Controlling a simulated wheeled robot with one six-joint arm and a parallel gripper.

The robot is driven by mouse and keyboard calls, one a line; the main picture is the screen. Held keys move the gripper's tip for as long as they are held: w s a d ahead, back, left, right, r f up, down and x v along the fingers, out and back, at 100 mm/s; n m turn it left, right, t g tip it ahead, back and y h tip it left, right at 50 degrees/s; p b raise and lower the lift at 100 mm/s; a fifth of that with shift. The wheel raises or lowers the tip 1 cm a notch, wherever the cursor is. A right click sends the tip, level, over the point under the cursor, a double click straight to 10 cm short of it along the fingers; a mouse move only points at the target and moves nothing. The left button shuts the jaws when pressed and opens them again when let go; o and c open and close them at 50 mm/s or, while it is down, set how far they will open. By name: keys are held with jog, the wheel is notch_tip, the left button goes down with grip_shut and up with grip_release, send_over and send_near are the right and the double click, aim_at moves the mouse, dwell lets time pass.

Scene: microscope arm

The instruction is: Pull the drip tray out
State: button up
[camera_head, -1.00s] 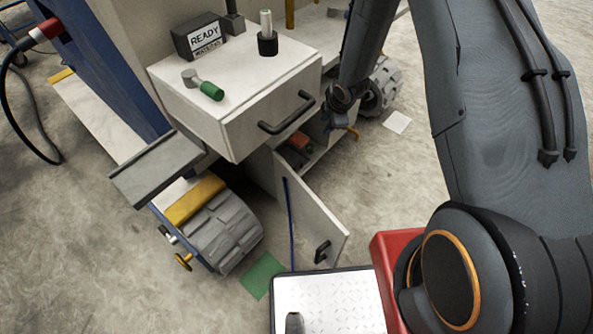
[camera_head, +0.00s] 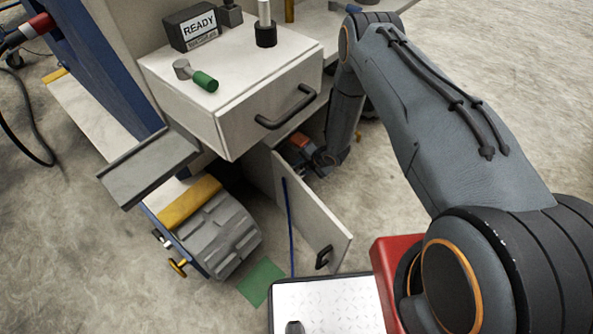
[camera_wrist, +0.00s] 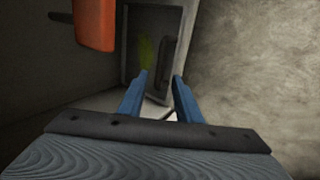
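In the wrist view a shallow grey tray with a raised rim (camera_wrist: 181,55), which looks like the drip tray, lies inside the cabinet with a yellow-green patch (camera_wrist: 146,52) in it. My gripper (camera_wrist: 161,77) has two blue fingers apart, and it is open. The near part of the tray's rim shows between and just beyond the fingertips; I cannot tell whether they touch it. In the head view my arm reaches down beside the drawer into the open cabinet, and the tray cannot be made out there.
An orange-red object (camera_wrist: 95,22) hangs close on the left in the wrist view. The open cabinet door (camera_head: 305,222) stands in front, with a handled drawer (camera_head: 268,108) above. A grey ledge (camera_head: 150,168) juts out at left. Bare floor lies to the right.

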aim_at(296, 169)
jog(key=shift+b+x, duration=0.45)
jog(key=shift+x, duration=1.8)
grip_shut()
